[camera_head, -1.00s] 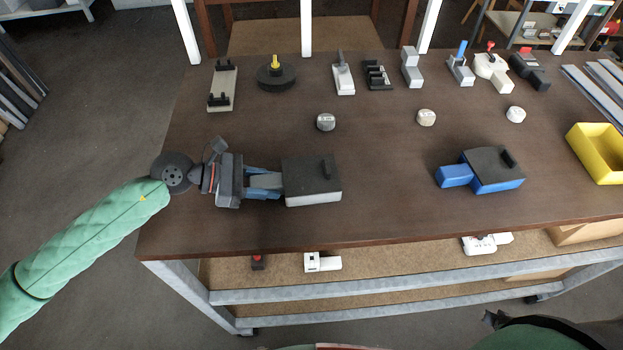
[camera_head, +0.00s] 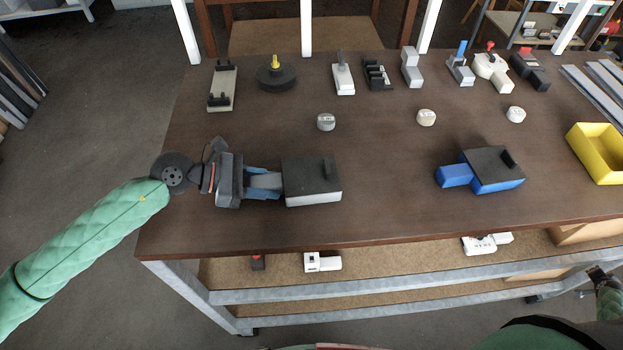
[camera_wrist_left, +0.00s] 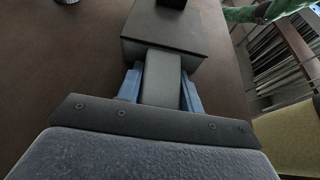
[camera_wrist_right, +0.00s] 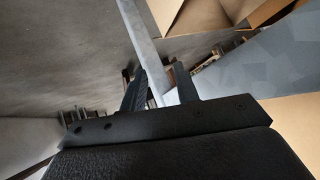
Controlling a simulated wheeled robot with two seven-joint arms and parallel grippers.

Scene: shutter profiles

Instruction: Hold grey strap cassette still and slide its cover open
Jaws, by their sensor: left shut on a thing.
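The grey strap cassette (camera_head: 313,197) lies on the table at centre left, with a dark flat cover (camera_head: 308,172) over its light body and a black upright handle (camera_head: 328,168) near the cover's right end. A grey block (camera_head: 264,181) sticks out of its left end. My left gripper (camera_head: 275,182) is shut on that block from the left; the left wrist view shows the block (camera_wrist_left: 162,80) between both fingers. My right gripper (camera_head: 597,271) is low at the right, beyond the table's front edge and far from the cassette. Its fingers (camera_wrist_right: 160,85) are apart with nothing held.
A blue cassette (camera_head: 495,183) with a dark cover stands to the right, and a yellow bin (camera_head: 598,152) at the right edge. Three small round pieces, one of them grey (camera_head: 326,122), and a back row of fixtures lie beyond. The table (camera_head: 390,205) is clear between the cassettes.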

